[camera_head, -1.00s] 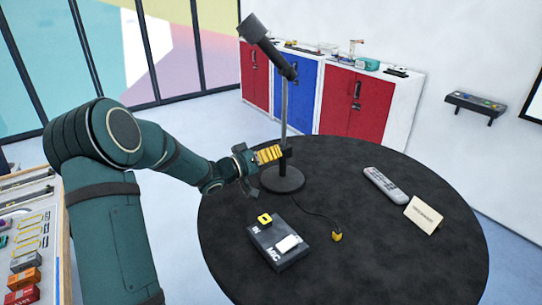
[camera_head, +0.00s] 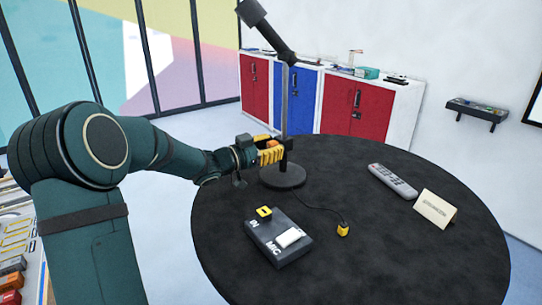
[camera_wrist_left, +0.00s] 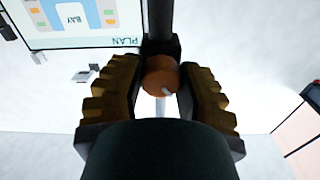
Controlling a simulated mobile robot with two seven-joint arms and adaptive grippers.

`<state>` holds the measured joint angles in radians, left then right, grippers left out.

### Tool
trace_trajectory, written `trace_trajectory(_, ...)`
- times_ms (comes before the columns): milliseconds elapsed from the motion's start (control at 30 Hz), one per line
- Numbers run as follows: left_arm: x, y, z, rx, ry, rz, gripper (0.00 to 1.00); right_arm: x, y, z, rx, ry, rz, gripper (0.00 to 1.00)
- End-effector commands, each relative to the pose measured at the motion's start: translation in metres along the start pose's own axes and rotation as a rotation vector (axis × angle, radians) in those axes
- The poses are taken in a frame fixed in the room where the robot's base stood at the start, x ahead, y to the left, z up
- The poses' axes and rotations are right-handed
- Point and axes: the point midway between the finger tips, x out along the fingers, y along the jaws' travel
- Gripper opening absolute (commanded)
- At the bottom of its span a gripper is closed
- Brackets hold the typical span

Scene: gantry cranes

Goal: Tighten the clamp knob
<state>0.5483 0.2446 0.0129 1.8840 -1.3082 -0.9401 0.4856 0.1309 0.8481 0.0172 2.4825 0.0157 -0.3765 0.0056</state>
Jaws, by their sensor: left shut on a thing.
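A black microphone stand with a round base (camera_head: 283,175) and an upright pole (camera_head: 284,100) stands at the back of the round black table. The clamp knob (camera_wrist_left: 161,76) is an orange, round piece with a pale mark, seen in the left wrist view against the dark clamp (camera_wrist_left: 161,45) on the pole. My left gripper (camera_head: 272,151), with ribbed yellow fingers, is at the pole a little above the base. Its fingers are shut on the knob from both sides. My right gripper is not in view.
A dark box marked MIC (camera_head: 279,238) lies on the black table (camera_head: 400,265), with a cable ending in a yellow plug (camera_head: 343,229) beside it. A grey remote (camera_head: 393,181) and a tented card (camera_head: 435,208) are at the right. The table's front is clear.

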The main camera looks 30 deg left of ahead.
Motion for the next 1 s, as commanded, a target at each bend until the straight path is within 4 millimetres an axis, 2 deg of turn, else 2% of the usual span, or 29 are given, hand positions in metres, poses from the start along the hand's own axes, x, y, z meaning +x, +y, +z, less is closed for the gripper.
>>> trace_trajectory(100,0.001,0.001,0.0,0.112,0.008,-0.001,0.0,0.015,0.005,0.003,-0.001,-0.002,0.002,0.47)
trace_trajectory(500,0.001,0.001,-0.002,0.4,0.007,-0.002,0.0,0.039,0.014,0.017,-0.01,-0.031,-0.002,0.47)
trace_trajectory(1000,0.001,0.001,-0.004,0.514,0.007,-0.003,0.0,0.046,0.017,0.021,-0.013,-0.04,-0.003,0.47)
